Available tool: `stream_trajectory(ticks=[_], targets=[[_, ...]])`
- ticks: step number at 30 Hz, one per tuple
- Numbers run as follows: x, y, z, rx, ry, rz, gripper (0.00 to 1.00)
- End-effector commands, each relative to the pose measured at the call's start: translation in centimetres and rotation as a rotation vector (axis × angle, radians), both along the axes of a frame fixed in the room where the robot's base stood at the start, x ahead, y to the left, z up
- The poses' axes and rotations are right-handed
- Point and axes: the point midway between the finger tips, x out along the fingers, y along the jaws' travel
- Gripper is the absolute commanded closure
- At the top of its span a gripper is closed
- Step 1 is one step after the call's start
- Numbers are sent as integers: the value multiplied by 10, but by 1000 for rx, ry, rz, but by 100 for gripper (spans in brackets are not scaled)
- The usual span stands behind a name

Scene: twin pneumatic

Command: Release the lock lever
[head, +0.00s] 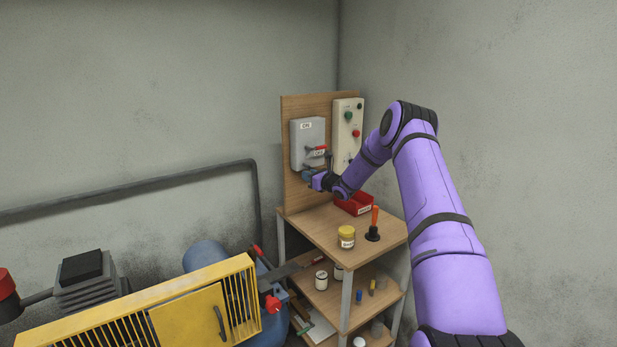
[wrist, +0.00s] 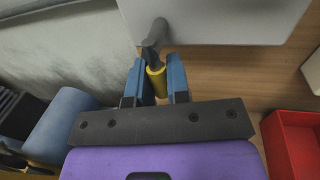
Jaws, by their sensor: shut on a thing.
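In the wrist view, a grey lever (wrist: 154,36) comes down at the lower edge of a light grey box (wrist: 220,18) and ends in a yellow grip (wrist: 157,84). I take it to be the lock lever. My gripper (wrist: 156,64) has its two blue fingers on either side of the grip, shut on it. My gripper (head: 309,176) is just below the box, and the lever is too small to make out there.
A control panel (head: 341,138) with a green and a red button is right of the box. Below, a red bin (head: 353,205), a jar (head: 346,238) and an orange-handled stand (head: 374,224) sit on the wooden shelf top. A yellow guard (head: 190,310) stands front left.

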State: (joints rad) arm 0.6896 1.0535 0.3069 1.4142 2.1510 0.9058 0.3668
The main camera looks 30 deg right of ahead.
Motion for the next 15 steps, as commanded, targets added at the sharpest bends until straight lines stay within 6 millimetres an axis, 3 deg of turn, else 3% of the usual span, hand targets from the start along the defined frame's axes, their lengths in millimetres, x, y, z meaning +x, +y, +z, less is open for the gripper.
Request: stream_trajectory(ticks=[5,6,9,15], targets=[[0,0,0,-2,1,0,100],[0,0,0,-2,1,0,76],[0,0,0,-1,0,0,58],[0,0,0,0,0,0,58]])
